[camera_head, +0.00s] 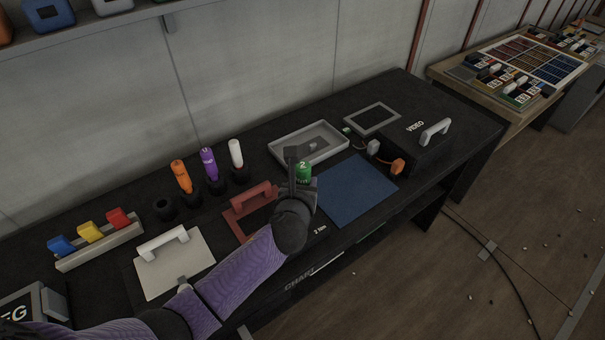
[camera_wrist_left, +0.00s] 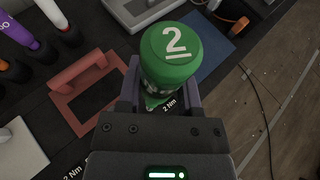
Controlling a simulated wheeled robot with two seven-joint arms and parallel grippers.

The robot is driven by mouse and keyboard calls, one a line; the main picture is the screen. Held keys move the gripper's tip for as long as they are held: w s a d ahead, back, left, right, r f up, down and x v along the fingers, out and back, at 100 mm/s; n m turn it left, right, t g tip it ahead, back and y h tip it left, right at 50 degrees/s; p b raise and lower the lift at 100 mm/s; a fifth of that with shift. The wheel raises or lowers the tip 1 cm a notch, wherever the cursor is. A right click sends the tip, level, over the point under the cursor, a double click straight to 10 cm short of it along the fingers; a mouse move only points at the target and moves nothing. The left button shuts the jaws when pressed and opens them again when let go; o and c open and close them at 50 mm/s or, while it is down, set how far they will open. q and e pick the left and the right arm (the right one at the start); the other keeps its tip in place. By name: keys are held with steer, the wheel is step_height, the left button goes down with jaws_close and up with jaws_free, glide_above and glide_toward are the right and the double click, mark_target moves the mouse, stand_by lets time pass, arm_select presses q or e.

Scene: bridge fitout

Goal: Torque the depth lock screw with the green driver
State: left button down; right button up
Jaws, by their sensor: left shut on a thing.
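The green driver (camera_head: 303,171), marked 2 on its cap, is held in my left gripper (camera_head: 296,188) above the dark bench. In the left wrist view the green driver (camera_wrist_left: 172,50) stands between the two fingers (camera_wrist_left: 163,92), cap facing the camera; its lower end and tip are hidden. It is above or near a "2 Nm" label (camera_head: 320,230) at the bench front; I cannot tell whether its tip touches anything. I cannot make out the depth lock screw. My right gripper is not in view.
Orange (camera_head: 181,177), purple (camera_head: 209,164) and white (camera_head: 236,154) drivers stand in holders behind. A red-handled frame (camera_head: 253,197) lies left of the gripper, a blue mat (camera_head: 349,189) right, a grey tray (camera_head: 283,150) behind. A black VIDEO box (camera_head: 410,150) stands further right.

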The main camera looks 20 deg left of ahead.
arm_select(q)
steer(key=shift+f, duration=0.15)
steer(key=shift+p, duration=0.3)
step_height(320, 180, down, 6)
steer(key=b, duration=0.4)
steer(key=shift+b, duration=0.4)
steer(key=shift+f, duration=0.25)
